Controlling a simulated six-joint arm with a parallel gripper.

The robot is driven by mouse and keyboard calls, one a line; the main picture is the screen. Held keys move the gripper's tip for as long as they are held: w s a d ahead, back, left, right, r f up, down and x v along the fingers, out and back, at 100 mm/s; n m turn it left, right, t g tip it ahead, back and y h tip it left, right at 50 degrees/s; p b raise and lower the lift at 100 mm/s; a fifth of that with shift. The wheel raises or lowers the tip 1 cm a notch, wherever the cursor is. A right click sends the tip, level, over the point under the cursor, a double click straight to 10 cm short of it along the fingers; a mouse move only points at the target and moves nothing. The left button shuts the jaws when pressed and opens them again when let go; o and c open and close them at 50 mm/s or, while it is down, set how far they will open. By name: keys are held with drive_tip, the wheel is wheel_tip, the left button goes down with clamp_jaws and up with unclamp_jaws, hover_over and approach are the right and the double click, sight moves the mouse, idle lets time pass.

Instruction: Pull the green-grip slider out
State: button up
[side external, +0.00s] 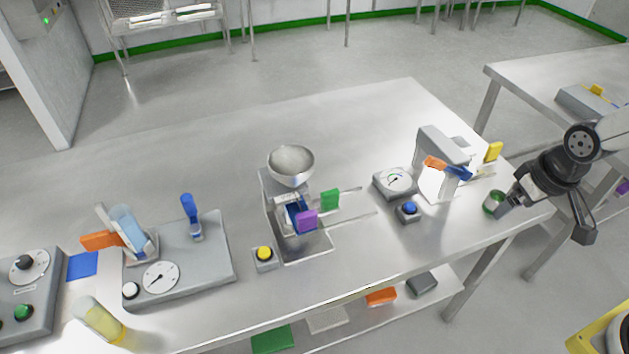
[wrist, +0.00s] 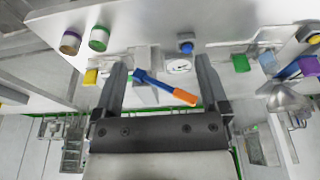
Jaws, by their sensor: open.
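The green grip (side external: 329,200) is a small upright block on the right side of the funnel machine (side external: 275,228), by thin rails reaching right. A purple grip (side external: 306,221) sits just left of it and nearer the camera. In the wrist view the green grip (wrist: 240,63) is to the right of the fingers, with the purple grip (wrist: 310,66) at the right edge. My gripper (side external: 543,224) is at the table's right end, well away from the green grip. In the wrist view my gripper (wrist: 160,66) has its fingers wide apart, with nothing held between them.
A gauge box (side external: 393,183), a blue button (side external: 409,209) and a grey stand with an orange-and-blue handle (side external: 447,167) stand between the machine and my gripper. A green cup (side external: 493,202) is by my gripper. A yellow button (side external: 264,254) is beside the machine's left front.

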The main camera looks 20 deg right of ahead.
drive_tip(key=shift+o, duration=0.4)
drive_tip(key=t, duration=0.2)
approach(330, 192)
drive_tip(key=f, duration=0.2)
drive_tip(key=shift+w+f, duration=0.1)
drive_tip(key=shift+w, duration=0.4)
drive_tip(key=shift+x, duration=3.85)
drive_tip(key=shift+c, duration=0.2)
